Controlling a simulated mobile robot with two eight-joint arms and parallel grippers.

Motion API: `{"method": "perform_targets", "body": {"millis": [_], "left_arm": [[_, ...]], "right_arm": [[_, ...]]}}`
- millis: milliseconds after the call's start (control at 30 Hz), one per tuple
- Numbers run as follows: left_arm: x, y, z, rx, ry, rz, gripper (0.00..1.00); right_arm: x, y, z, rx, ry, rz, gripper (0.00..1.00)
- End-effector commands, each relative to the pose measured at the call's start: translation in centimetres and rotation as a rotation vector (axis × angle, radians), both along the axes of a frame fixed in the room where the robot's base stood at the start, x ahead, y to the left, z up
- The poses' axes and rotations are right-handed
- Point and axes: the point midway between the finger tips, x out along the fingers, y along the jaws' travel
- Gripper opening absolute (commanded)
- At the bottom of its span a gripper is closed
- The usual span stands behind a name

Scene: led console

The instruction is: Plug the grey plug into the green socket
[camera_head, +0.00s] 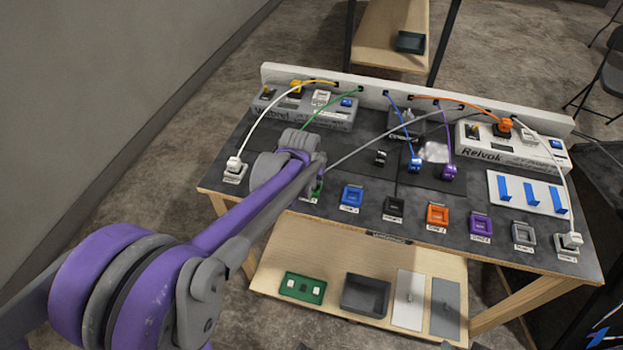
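The green socket (316,192) is at the front left of the dark console top, partly hidden by my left arm. My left gripper (318,172) is at the green socket, over its upper part. A grey cable (385,131) runs from the back wall down to my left gripper. The grey plug at its end is hidden by the gripper, so I cannot tell whether it is held or seated. The gripper's fingers are too small and covered to show whether they are open or shut. My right gripper is not in view.
Blue (351,198), black (394,208), orange (437,216), purple (480,226) and grey (523,236) sockets line the front edge. Blue (414,166) and purple (448,172) plugs lie behind them. White plugs (234,166) sit at both ends. Boxes stand at the back.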

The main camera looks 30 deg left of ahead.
Motion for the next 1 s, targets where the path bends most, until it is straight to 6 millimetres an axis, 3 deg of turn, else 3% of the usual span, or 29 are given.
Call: {"method": "perform_targets", "body": {"millis": [1000], "left_arm": [[-0.27, -0.35, -1.48, -0.007, 0.013, -0.004, 0.00]], "right_arm": [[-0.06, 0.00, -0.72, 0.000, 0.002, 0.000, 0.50]]}}
